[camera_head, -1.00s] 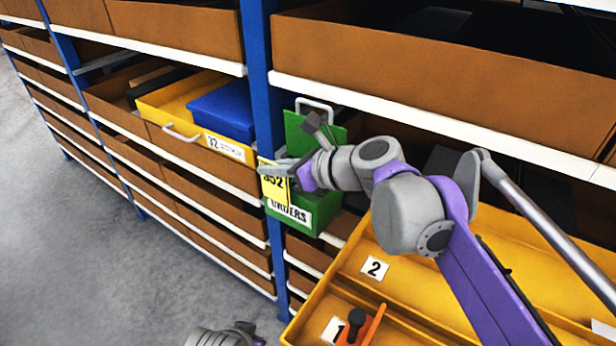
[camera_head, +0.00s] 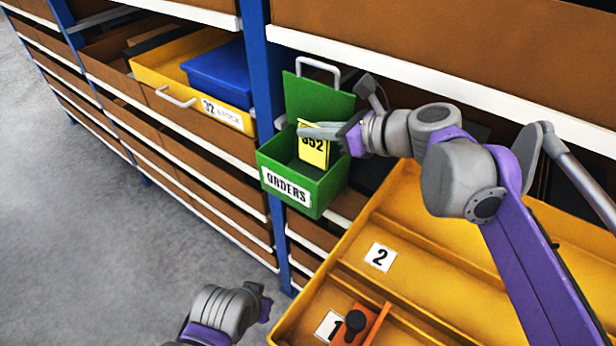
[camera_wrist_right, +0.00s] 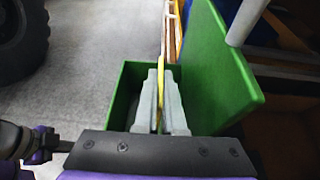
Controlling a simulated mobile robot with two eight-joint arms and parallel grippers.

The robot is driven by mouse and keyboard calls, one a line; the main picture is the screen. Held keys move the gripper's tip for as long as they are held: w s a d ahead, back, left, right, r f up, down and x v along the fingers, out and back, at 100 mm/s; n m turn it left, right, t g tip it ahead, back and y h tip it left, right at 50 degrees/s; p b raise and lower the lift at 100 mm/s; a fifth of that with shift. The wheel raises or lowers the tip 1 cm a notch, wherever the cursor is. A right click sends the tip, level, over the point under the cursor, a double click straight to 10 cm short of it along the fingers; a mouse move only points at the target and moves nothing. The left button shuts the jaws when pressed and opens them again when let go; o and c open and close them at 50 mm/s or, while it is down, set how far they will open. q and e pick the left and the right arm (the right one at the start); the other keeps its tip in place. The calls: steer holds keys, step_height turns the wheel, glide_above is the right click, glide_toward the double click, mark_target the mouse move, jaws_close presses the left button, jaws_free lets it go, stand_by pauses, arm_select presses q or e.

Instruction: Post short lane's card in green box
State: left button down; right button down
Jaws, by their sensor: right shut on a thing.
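A yellow card (camera_head: 313,150) with black digits, of which "52" reads clearly, hangs from my right gripper (camera_head: 322,132). The right gripper is shut on the card's upper part. In the right wrist view the card (camera_wrist_right: 161,95) shows edge-on between the grey fingers (camera_wrist_right: 160,100). The green box (camera_head: 290,185), labelled "ORDERS", has its lid (camera_head: 318,103) raised at the back. The card's lower part is over or inside the box opening; how deep I cannot tell. My left gripper (camera_head: 262,300) is low at the bottom of the head view, away from the box, its jaws unclear.
A yellow drawer (camera_head: 190,90) marked "32" holds a blue bin (camera_head: 218,72) left of the box, behind a blue post (camera_head: 258,95). A yellow tray (camera_head: 425,262) with compartments marked 1 and 2 is at lower right, holding an orange piece (camera_head: 358,326).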

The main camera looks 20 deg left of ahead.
steer(key=shift+f, duration=0.15)
steer(key=c, duration=0.9)
jaws_free()
steer(key=v, duration=1)
steer(key=shift+s+d, duration=0.1)
steer(key=shift+d, duration=0.25)
